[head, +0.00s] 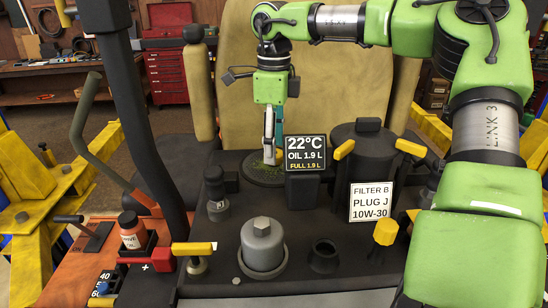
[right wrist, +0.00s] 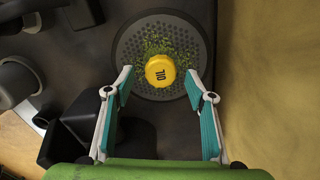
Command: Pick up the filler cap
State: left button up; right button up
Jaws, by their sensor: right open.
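The yellow filler cap (right wrist: 161,70) marked OIL shows in the right wrist view, on a round dark perforated disc (right wrist: 128,48) strewn with grass clippings. My right gripper (right wrist: 159,84) is open, with one teal-padded finger to each side of the cap in the picture and nothing held. Neither finger visibly touches the cap. In the head view my right gripper (head: 270,152) points down over the disc (head: 252,172) in front of the seat, and the cap is mostly hidden there. My left gripper is not in view.
A display box (head: 305,155) stands close right of the gripper. A black canister (head: 365,160), a labelled plate (head: 370,202), a yellow knob (head: 386,232), a grey filter (head: 263,245) and an open black neck (head: 323,256) stand nearby. The seat (head: 330,75) rises behind.

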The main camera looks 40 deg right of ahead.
notch_tip(320, 180, down, 2)
jog(key=shift+f, duration=0.25)
jog(key=shift+w+d+f, duration=0.1)
jog(key=shift+w+f, duration=0.05)
jog(key=c, duration=1.1)
